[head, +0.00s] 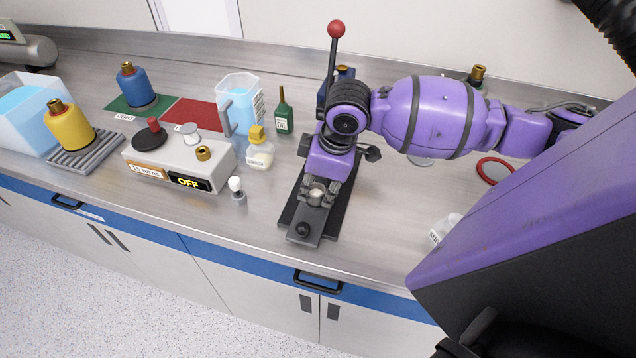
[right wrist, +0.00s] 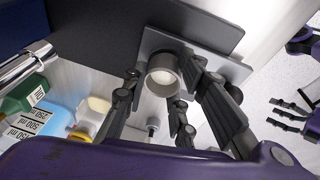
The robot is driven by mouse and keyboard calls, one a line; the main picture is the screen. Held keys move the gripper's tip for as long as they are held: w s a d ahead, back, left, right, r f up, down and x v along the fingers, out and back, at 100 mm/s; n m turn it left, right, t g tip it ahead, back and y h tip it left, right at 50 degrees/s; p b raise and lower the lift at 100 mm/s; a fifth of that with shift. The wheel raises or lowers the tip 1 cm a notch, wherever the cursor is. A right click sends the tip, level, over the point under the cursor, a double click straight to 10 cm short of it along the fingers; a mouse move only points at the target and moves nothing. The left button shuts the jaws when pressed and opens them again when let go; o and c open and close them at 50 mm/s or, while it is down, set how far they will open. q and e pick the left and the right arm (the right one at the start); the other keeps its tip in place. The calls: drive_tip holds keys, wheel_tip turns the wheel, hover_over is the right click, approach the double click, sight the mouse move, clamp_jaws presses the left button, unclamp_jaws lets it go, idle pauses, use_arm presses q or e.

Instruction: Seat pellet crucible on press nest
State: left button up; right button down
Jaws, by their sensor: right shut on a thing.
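The pellet crucible (head: 316,196) is a small grey metal cup. My right gripper (head: 317,192) is shut on it, with fingers on both sides. In the right wrist view the crucible (right wrist: 163,76) shows its round pale end between the fingers (right wrist: 178,88). It is over the grey plate of the press (head: 304,229), near the middle of the plate. I cannot tell whether it touches the nest, which is hidden beneath the crucible and fingers. My left gripper (right wrist: 292,112) shows at the right of the right wrist view, its fingers apart and empty.
The press lever with its red knob (head: 336,29) rises behind my right gripper. A small white-capped vial (head: 237,191), a pale bottle (head: 260,152) and a control box (head: 178,165) reading OFF stand left of the press.

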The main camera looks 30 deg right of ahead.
drive_tip(key=shift+f, duration=0.3)
drive_tip(key=c, duration=1.8)
unclamp_jaws()
drive_tip(key=shift+c, duration=0.2)
drive_tip(key=o, duration=0.5)
drive_tip(key=shift+r, duration=0.15)
drive_tip(key=shift+s+d+r, duration=0.1)
drive_tip(key=shift+r, duration=0.25)
drive_tip(key=v, duration=1.1)
